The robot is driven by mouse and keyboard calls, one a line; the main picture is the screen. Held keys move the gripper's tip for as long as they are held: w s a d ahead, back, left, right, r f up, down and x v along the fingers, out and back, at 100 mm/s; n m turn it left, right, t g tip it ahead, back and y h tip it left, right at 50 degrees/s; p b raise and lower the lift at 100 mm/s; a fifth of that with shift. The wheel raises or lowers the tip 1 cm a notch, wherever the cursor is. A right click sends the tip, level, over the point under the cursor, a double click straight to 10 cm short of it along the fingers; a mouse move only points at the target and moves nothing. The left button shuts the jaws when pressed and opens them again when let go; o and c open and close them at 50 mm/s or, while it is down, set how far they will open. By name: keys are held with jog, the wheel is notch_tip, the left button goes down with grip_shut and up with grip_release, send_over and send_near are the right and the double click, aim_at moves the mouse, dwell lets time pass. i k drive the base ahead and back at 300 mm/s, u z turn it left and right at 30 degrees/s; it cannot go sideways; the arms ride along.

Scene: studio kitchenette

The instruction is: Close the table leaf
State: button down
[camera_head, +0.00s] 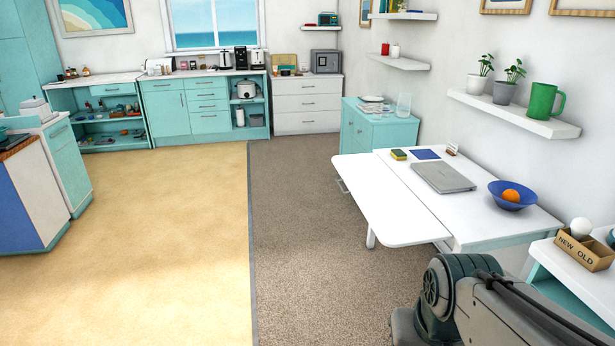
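The white table stands against the right wall, with its fixed top (480,212) holding several things. Its leaf (385,200) is raised level with the top on the left side, with a thin seam between them. A small metal handle (342,186) shows at the leaf's left edge. A white leg (371,238) shows under the leaf. The leaf's surface is bare. Parts of my arm show at the bottom right, but my gripper is not in view.
On the fixed top are a grey laptop (443,177), a blue bowl (512,203) with an orange, and a sponge (398,155). A low side unit with a wooden box (585,250) stands at right. The carpet (300,220) left of the leaf is clear.

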aim_at(397, 217)
jog(key=u, duration=0.75)
jog(key=i, duration=1.5)
jog(key=z, duration=0.3)
jog(key=i, duration=1.3)
jog(key=z, duration=1.05)
jog(key=i, duration=0.2)
jog(key=z, duration=0.15)
